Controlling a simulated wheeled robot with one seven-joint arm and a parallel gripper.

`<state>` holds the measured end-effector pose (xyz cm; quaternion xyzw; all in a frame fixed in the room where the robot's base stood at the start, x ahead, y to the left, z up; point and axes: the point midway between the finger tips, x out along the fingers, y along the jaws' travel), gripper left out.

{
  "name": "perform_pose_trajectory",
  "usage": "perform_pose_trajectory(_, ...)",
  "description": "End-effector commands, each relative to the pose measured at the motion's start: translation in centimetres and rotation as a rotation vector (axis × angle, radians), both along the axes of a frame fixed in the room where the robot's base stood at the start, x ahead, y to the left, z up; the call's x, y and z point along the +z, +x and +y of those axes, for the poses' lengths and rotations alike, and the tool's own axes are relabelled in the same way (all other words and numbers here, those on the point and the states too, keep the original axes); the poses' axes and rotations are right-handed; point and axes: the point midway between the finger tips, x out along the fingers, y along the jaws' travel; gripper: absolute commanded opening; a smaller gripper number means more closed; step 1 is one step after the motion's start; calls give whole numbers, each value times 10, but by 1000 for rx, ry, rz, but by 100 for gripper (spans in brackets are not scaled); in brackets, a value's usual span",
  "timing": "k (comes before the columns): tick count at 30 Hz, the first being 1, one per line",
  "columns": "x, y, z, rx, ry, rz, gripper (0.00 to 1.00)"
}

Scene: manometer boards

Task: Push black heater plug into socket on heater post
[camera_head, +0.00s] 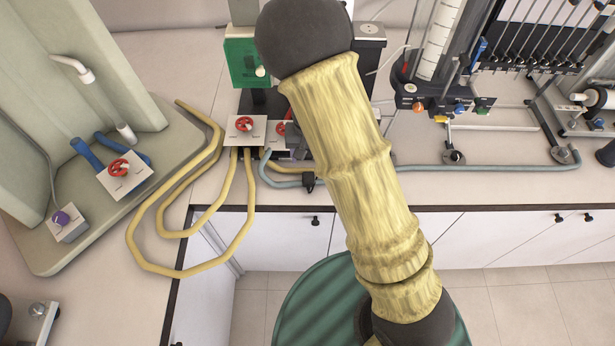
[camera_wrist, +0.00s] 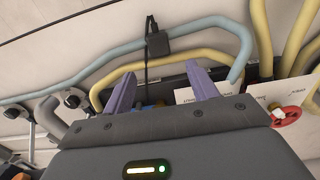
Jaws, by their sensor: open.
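A small black block that looks like the heater plug (camera_head: 308,182) shows near the bench's front edge, among the hoses and left of my arm. In the wrist view the black plug (camera_wrist: 158,44) is by the blue-grey hose, with a thin black cord. My gripper (camera_wrist: 161,80) is open and empty, its two purple fingers spread wide. The plug is seen beyond the fingertips, between them and apart from them. My arm hides the gripper in the head view. A grey box with a round white socket-like face (camera_head: 369,29), possibly the heater post, stands behind my arm.
Yellow hoses (camera_head: 137,232) loop over the bench edge, and a blue-grey hose (camera_head: 480,167) runs along the bench. A white plate with a red valve wheel (camera_head: 244,125) is left of my arm. Manometer tubes (camera_head: 545,35) stand at back right.

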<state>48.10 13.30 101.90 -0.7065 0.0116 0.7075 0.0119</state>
Motion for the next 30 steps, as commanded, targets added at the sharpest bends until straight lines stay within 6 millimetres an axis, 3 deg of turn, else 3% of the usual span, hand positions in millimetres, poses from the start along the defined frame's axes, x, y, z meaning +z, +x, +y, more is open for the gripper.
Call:
perform_pose_trajectory(6, -30, 0, -3, -5, -2, 2, 58)
perform_pose_trajectory(20, -38, -1, 0, 0, -1, 1, 58)
perform_pose_trajectory(30, -79, -5, 2, 0, 0, 2, 58)
